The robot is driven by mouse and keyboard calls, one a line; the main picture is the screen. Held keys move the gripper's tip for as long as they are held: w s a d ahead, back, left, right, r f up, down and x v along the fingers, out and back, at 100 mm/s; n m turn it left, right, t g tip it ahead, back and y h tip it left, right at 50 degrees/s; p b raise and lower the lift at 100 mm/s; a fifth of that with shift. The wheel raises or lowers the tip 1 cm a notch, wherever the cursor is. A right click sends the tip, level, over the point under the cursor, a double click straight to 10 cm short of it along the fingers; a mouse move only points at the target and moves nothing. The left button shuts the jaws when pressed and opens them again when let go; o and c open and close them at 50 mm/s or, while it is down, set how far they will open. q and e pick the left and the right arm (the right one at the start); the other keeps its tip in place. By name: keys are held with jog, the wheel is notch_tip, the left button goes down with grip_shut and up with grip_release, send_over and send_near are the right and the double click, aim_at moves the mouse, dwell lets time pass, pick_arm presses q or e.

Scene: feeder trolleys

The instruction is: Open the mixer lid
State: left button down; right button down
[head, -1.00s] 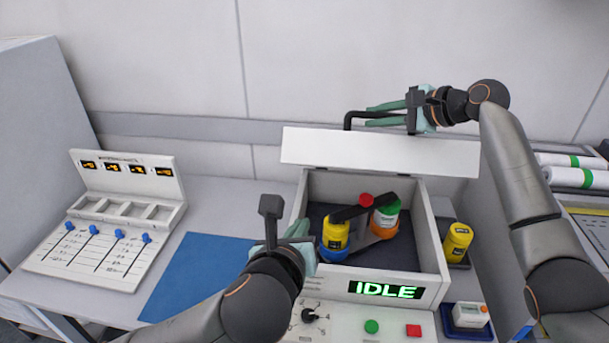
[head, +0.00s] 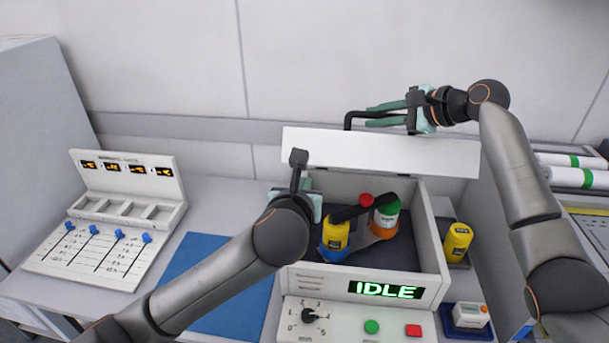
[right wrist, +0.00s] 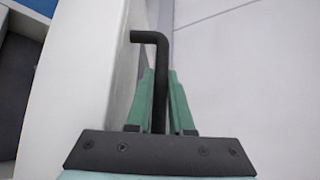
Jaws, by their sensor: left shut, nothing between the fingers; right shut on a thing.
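The mixer (head: 432,235) stands at the centre right with its white lid (head: 455,157) raised upright at the back. A black bent lid handle (head: 348,121) sticks out behind the lid's top. My right gripper (head: 370,115) is shut on this handle; the right wrist view shows the black bar (right wrist: 150,37) between the green fingers (right wrist: 160,88). My left gripper (head: 325,200) is shut and empty at the mixer's left wall, and its fingers are mostly hidden. Inside the mixer are a yellow-and-blue bottle (head: 335,238), a green-and-orange bottle (head: 386,216) and a dark bar (head: 363,208).
The front panel carries an IDLE display (head: 386,289), a black knob (head: 309,315), a green button (head: 371,327) and a red button (head: 413,330). A yellow bottle (head: 458,240) stands to the right. A blue mat (head: 215,262) and a slider panel (head: 100,240) lie to the left.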

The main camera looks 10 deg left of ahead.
pick_arm(q)
jog(key=shift+w+r, duration=0.5)
jog(key=shift+r, duration=0.2)
